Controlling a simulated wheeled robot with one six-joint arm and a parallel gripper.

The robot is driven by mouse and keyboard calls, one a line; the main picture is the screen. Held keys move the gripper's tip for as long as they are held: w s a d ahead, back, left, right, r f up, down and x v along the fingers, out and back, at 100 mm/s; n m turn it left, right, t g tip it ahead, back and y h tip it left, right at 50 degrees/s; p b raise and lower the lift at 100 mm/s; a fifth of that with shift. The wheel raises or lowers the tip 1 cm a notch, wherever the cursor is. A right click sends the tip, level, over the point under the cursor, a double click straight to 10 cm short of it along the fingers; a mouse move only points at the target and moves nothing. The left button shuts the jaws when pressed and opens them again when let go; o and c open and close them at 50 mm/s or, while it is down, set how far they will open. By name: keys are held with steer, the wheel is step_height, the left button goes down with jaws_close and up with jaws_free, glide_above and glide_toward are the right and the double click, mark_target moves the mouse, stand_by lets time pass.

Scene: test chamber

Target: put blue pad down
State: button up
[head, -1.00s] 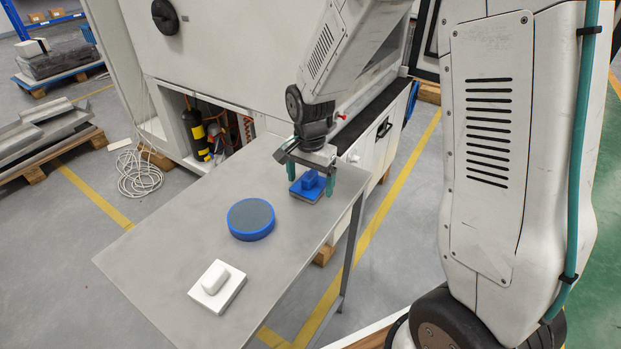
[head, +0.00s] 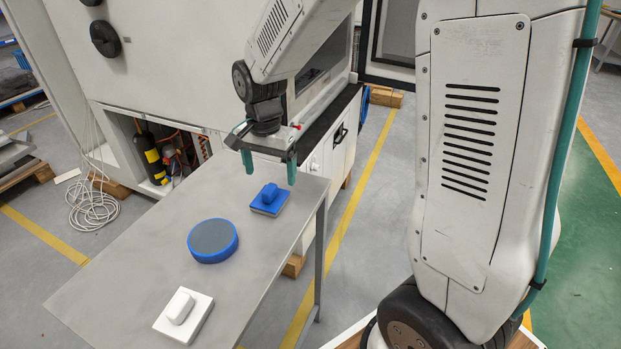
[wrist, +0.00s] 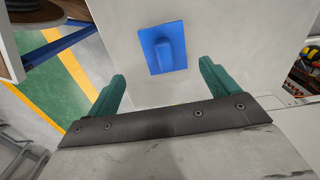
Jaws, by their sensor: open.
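The blue pad (head: 269,199), a flat square base with a raised blue grip on top, lies flat on the grey table (head: 130,260) near its far right end. It also shows in the wrist view (wrist: 163,48), beyond the fingertips. My gripper (head: 270,174), with two green fingers, is open and empty above the pad, apart from it. In the wrist view the fingers (wrist: 162,78) stand wide apart with nothing between them.
A round blue disc with a grey top (head: 213,241) lies mid-table. A white pad with a white grip (head: 184,314) lies at the near end. A white cabinet (head: 180,70) stands close behind the table. Bare tabletop lies between the objects.

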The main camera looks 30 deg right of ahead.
steer(key=s+d+r+n, duration=0.1)
steer(key=s+r+n, duration=0.2)
steer(key=s, duration=0.5)
steer(key=s+d+r+n, duration=0.1)
steer(key=s+r+n, duration=0.3)
steer(key=s, duration=0.5)
steer(key=s+r+n+t, duration=0.1)
steer(key=s+r+n, duration=0.2)
steer(key=s+r, duration=0.2)
steer(key=s, duration=0.3)
steer(key=shift+s+d+r+n, duration=0.2)
steer(key=shift+d+r+n, duration=0.05)
steer(key=shift+d+n, duration=0.15)
steer(key=shift+o, duration=1.4)
steer(key=n+g, duration=0.1)
steer(key=n, duration=0.6)
glide_above(272, 189)
steer(key=f, duration=1.3)
steer(key=shift+w+a, duration=0.25)
steer(key=shift+a, duration=0.05)
steer(key=shift+s+d+f, duration=0.1)
steer(key=shift+d+f, duration=0.05)
steer(key=shift+f, duration=1.75)
steer(key=shift+s+d+f, duration=0.1)
steer(key=shift+d+f, duration=0.05)
steer(key=shift+f, duration=1.75)
